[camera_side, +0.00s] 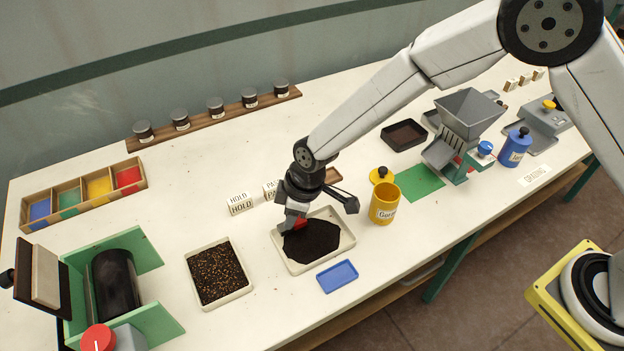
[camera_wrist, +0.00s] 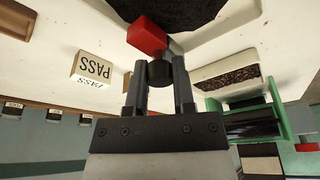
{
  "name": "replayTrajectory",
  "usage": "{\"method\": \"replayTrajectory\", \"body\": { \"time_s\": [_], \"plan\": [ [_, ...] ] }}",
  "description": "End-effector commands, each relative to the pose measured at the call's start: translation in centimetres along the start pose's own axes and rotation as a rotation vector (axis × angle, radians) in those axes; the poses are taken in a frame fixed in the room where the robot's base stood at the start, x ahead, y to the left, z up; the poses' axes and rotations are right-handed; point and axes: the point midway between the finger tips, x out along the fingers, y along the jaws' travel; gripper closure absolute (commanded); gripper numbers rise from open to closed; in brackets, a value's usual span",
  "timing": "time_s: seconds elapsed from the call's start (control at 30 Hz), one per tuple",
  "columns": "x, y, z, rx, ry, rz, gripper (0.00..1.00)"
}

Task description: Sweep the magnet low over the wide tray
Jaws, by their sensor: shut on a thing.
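The wide white tray (camera_side: 343,238) stands at the middle front of the table with a broad patch of black powder (camera_side: 312,242) in it. My gripper (camera_side: 293,208) is over the tray's back left part, low down. It is shut on the magnet, a red and silver block (camera_side: 300,222). In the wrist view the fingers of my gripper (camera_wrist: 159,85) hold its dark knob (camera_wrist: 161,73), and the red end (camera_wrist: 147,35) points at the powder. I cannot tell whether the magnet touches the powder.
A tray of brown grains (camera_side: 218,273) is on the left and a small blue tray (camera_side: 337,276) in front. A yellow canister (camera_side: 384,203) stands close on the right. HOLD and PASS blocks (camera_side: 240,203) stand just behind. A green drum machine (camera_side: 120,275) is far left.

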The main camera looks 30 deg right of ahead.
Motion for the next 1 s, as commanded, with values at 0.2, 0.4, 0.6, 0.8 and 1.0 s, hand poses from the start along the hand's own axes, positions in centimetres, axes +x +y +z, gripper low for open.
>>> {"method": "replayTrajectory", "body": {
  "time_s": [0.2,0.4,0.6,0.8,1.0],
  "plan": [
    [-0.3,0.6,0.7,0.0,0.002,0.001,1.0],
    [-0.5,1.0,1.4,0.001,0.001,0.001,1.0],
    [-0.6,1.5,2.1,0.001,0.001,0.001,1.0],
    [-0.8,2.0,2.8,0.001,0.001,0.001,1.0],
    [-1.0,2.4,3.4,0.001,0.001,0.001,1.0]
  ]
}}
